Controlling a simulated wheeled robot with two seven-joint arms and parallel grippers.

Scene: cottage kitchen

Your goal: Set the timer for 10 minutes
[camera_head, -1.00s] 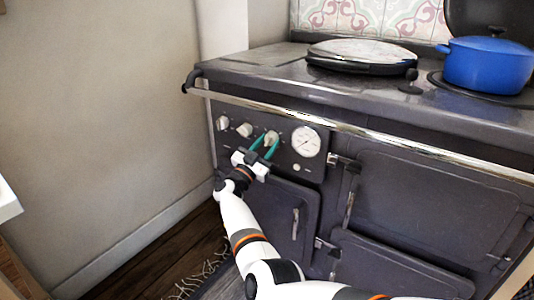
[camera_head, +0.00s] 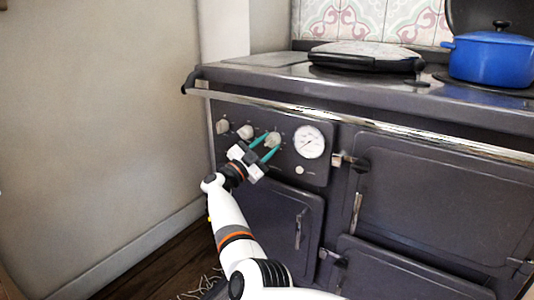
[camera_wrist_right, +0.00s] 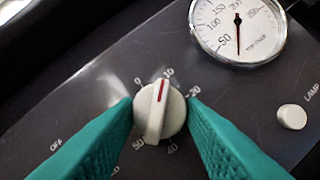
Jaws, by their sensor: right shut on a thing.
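The timer knob (camera_head: 273,139) is the rightmost of the three pale knobs on the dark stove panel. In the right wrist view the knob (camera_wrist_right: 158,112) is round and off-white, with a raised bar and a red mark. A number ring surrounds it, and the red mark points up, close to the 10. My right gripper (camera_head: 271,143) has its teal fingers on either side of this knob. In the wrist view the gripper (camera_wrist_right: 160,108) is shut on the knob, one fingertip at its left and one at its right. My left gripper is not in view.
A white temperature dial (camera_head: 308,142) is right of the knob, with a small lamp button (camera_wrist_right: 292,117) below it. Two more knobs (camera_head: 245,132) are to the left. A metal rail (camera_head: 330,116) runs above the panel. A blue pot (camera_head: 492,60) stands on the stove top.

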